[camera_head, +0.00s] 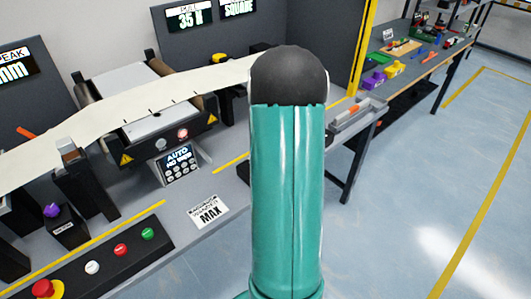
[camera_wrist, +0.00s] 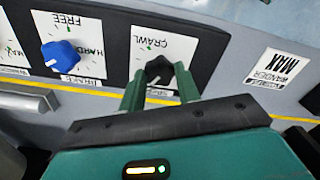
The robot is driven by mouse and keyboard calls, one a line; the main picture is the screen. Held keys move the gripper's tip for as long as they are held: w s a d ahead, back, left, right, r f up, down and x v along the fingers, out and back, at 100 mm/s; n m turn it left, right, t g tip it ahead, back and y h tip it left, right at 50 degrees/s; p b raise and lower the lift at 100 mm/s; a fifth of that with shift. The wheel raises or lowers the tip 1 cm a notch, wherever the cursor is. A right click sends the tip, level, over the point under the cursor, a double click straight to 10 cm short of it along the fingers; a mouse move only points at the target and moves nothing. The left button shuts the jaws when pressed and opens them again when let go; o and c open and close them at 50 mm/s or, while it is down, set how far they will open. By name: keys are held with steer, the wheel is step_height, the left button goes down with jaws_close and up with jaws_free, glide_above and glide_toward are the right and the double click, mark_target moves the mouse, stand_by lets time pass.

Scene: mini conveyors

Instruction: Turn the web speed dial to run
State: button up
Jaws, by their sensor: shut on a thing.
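In the wrist view a black dial (camera_wrist: 158,69) stands on a white plate (camera_wrist: 146,42) marked CRAWL, and I take it for the web speed dial. My gripper (camera_wrist: 160,80) is shut on this dial, with one green finger on each side. A small green mark shows on the plate by the word CRAWL. In the head view my own arm hides the gripper and the dial.
A blue brake knob (camera_wrist: 61,54) sits left of the black dial, on a plate marked FREE and HARD. A MAX card (camera_wrist: 278,66) lies to the right. The head view shows a web machine (camera_head: 150,105) and a push-button panel (camera_head: 115,250) on the left.

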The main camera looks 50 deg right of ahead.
stand_by(0.3)
steer(key=o, duration=1)
steer(key=shift+c, duration=0.2)
step_height(320, 180, up, 14)
steer(key=shift+f, duration=0.1)
